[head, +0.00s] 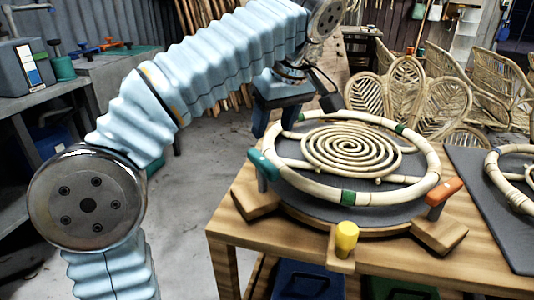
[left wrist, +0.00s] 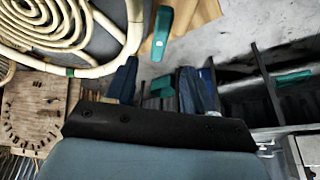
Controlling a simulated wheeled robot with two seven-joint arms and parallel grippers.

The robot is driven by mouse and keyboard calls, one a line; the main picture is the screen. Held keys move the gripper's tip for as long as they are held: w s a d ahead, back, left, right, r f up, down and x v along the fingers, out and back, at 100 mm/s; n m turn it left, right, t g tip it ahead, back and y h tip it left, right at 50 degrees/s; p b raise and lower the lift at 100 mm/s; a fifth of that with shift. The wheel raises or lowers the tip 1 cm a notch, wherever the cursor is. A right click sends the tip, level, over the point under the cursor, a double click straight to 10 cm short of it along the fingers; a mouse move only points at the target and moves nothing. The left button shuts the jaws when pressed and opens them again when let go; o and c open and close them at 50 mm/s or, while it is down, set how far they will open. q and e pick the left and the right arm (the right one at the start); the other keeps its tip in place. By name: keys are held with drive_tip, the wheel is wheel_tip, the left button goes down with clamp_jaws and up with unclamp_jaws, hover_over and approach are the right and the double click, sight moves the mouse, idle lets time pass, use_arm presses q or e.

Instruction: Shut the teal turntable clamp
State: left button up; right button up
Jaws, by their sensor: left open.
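The teal clamp (head: 262,164) has a rounded teal handle on a grey post at the left edge of the turntable (head: 350,216). In the left wrist view the teal handle (left wrist: 163,22) shows at the top, just outside the rattan ring. Whether the clamp presses on the ring I cannot tell. My left gripper (head: 275,120) is above and behind the clamp, pointing down, its fingers apart and empty. In the left wrist view its two blue fingers (left wrist: 160,87) stand apart, with the handle beyond them and not touching. My right gripper is in neither view.
A rattan ring with a spiral centre (head: 352,150) lies on the turntable. An orange clamp (head: 444,191) stands at its right and a yellow knob (head: 346,238) in front. A second ring lies on a grey mat (head: 480,190) to the right. Rattan chairs (head: 405,85) stand behind.

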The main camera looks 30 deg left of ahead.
sight(263, 160)
use_arm(q)
drive_tip(key=b+x, duration=0.2)
drive_tip(key=x, duration=0.8)
drive_tip(key=shift+w+f, duration=0.1)
drive_tip(key=shift+f, duration=0.3)
drive_tip(key=shift+c, duration=0.4)
clamp_jaws()
